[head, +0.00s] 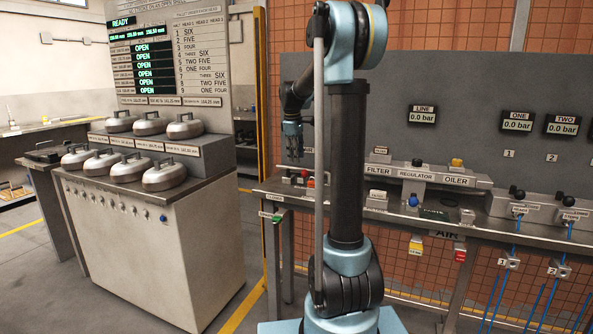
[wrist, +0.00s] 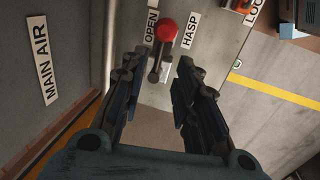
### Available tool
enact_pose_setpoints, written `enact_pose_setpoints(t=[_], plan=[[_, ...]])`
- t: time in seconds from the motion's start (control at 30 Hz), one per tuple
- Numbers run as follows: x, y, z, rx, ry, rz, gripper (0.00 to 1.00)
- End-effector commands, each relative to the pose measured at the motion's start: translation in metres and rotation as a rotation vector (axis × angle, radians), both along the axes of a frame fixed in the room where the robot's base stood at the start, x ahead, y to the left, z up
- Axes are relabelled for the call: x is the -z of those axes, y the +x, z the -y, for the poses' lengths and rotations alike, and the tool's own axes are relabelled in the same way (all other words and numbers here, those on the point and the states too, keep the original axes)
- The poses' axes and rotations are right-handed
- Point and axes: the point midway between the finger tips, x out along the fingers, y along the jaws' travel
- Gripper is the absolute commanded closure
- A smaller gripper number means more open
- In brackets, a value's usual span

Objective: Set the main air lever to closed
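The main air lever shows in the wrist view as a red ball knob (wrist: 166,29) on a short dark stem (wrist: 156,66). The knob lies between the OPEN label (wrist: 151,27) and the HASP label (wrist: 191,30). A MAIN AIR label (wrist: 43,60) is on the panel to the left. My gripper (wrist: 160,66) is open and empty, with the stem between its fingers in the picture; I cannot tell the depth gap. In the head view my gripper (head: 294,155) points down above the bench's left end, where small red parts (head: 310,183) show, partly hidden by my arm.
A bench carries filter, regulator and oiler units (head: 418,172) to the right, with gauges (head: 422,115) on the grey panel behind. A cabinet (head: 150,240) with several kettle-like pucks (head: 164,174) stands at the left. Open floor lies between cabinet and bench.

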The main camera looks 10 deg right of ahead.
Motion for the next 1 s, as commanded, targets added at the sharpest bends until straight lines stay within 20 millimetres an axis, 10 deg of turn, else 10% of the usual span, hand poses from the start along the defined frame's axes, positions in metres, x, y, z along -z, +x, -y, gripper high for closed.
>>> enact_pose_setpoints(t=[0.33, 0.8, 1.0], plan=[[0.051, 0.009, 0.006, 0.0, 0.0, 0.0, 0.71], [0.064, 0.011, 0.007, 0.0, 0.0, 0.0, 0.71], [0.063, 0.011, 0.007, 0.0, 0.0, 0.0, 1.0]])
